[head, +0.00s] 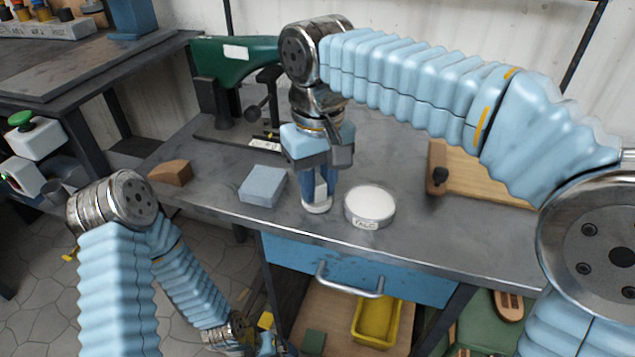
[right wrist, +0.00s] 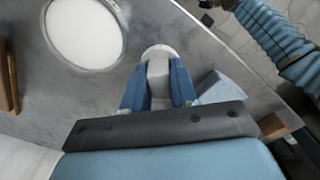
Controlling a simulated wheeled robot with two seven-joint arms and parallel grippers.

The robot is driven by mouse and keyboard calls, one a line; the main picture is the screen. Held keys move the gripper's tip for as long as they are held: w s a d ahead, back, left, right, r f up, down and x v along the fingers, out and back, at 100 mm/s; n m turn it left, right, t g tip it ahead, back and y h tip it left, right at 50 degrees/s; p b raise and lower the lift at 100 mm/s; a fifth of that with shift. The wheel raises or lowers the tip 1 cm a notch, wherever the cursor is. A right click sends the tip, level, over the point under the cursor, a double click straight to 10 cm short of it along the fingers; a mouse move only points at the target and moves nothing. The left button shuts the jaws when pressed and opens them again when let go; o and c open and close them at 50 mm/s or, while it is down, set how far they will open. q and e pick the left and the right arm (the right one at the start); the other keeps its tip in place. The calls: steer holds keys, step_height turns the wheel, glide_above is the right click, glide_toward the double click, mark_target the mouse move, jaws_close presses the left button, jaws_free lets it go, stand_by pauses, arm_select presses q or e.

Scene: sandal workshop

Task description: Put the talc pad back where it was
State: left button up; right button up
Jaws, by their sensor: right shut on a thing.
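The talc pad (head: 317,207) is a small white disc with a grey grip. My right gripper (head: 319,186) points down and is shut on its grip. In the right wrist view the grey grip stands between the blue fingers (right wrist: 158,88), with the white pad (right wrist: 158,51) beyond them. The pad is low at the bench top, just left of the round talc tin (head: 369,206) and apart from it; I cannot tell whether it touches the bench. The tin is open and full of white powder (right wrist: 84,32). My left gripper (head: 268,343) hangs low by the bench front, mostly hidden.
A blue-grey block (head: 263,186) lies left of the pad, and a brown block (head: 170,173) farther left. A green machine (head: 222,60) stands behind. A wooden board (head: 485,176) with a black knob lies at right. A blue drawer (head: 400,280) is under the bench (head: 420,240).

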mark_target(318, 180)
steer(key=o, duration=0.9)
steer(key=shift+o, duration=0.2)
step_height(318, 180, up, 12)
steer(key=p, duration=0.3)
